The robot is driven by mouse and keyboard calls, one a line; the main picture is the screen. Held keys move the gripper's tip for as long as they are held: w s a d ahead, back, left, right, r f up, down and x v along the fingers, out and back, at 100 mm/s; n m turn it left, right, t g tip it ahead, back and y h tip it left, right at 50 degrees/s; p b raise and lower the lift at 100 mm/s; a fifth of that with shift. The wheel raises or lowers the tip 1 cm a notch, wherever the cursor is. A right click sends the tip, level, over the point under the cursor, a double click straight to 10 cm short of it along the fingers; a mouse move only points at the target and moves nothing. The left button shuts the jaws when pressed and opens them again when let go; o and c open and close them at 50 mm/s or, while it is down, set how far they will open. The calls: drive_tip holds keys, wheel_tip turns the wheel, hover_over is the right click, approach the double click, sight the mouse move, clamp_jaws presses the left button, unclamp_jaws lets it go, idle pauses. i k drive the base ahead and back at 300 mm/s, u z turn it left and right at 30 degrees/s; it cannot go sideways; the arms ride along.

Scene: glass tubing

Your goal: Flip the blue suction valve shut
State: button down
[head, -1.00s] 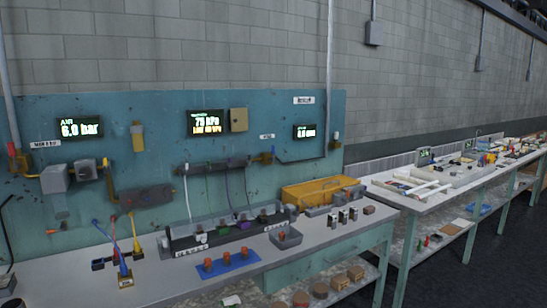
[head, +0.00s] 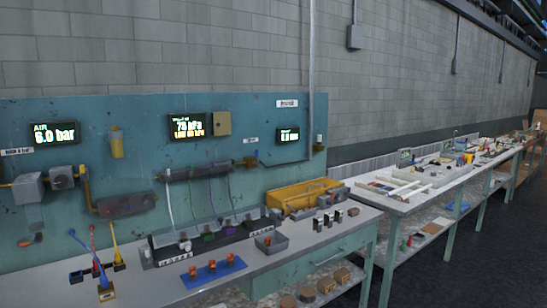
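On the teal panel (head: 90,115), a dark manifold (head: 195,172) with several thin hoses hanging from it carries a brass-coloured fitting (head: 249,161) at its right end. A tiny blue mark (head: 257,154) shows by this fitting; it may be the blue suction valve's handle, but it is too small to tell its position. A display (head: 188,125) above the manifold reads about 75 kPa. My gripper is not in view.
The bench (head: 225,285) below holds tools with blue, red and yellow handles (head: 97,262), a blue mat (head: 212,271) with orange pieces, a dark rack (head: 205,238) and a yellow tray (head: 300,194). A second bench (head: 400,203) stands right. Dark floor (head: 480,265) is clear at lower right.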

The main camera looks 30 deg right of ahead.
sight(255, 163)
drive_tip(key=z, duration=1.6)
drive_tip(key=i, duration=2.45)
drive_tip(key=u, duration=1)
